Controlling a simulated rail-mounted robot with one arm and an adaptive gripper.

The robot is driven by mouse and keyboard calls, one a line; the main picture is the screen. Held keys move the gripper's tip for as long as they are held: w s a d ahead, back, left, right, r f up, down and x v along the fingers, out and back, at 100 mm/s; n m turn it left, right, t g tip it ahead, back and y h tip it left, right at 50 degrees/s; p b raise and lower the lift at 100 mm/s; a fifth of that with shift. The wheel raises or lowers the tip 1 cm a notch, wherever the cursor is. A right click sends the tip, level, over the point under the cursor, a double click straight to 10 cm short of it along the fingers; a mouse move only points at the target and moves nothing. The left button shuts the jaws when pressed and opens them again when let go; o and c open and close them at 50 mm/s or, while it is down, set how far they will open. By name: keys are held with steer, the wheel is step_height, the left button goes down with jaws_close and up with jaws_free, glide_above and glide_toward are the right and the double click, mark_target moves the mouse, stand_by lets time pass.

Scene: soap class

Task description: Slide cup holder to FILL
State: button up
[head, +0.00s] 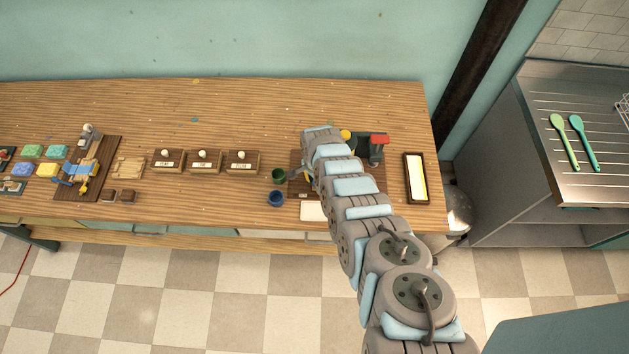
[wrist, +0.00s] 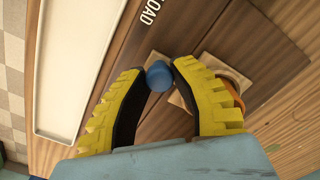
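In the wrist view a short blue knob (wrist: 159,76) stands on a dark wooden board (wrist: 185,28) marked LOAD (wrist: 150,12). My gripper (wrist: 160,74) has its two yellow, black-padded fingers converging on either side of the knob, with the tips against it. A pale wooden piece with a round opening (wrist: 228,66), perhaps the cup holder, lies beyond the right finger and is partly hidden by it. An orange curved part (wrist: 237,94) shows behind that finger. In the head view my arm covers most of the board. No FILL mark is readable.
A white tray (wrist: 72,60) lies left of the board in the wrist view. In the head view, a green cup (head: 278,176) and a blue cup (head: 276,198) stand left of my arm. A red-topped dark device (head: 377,148) and a yellow-and-white framed panel (head: 416,177) stand right.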

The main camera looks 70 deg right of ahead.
steer(key=o, duration=0.4)
steer(key=shift+s+r, duration=0.1)
step_height(320, 180, up, 12)
stand_by(1.5)
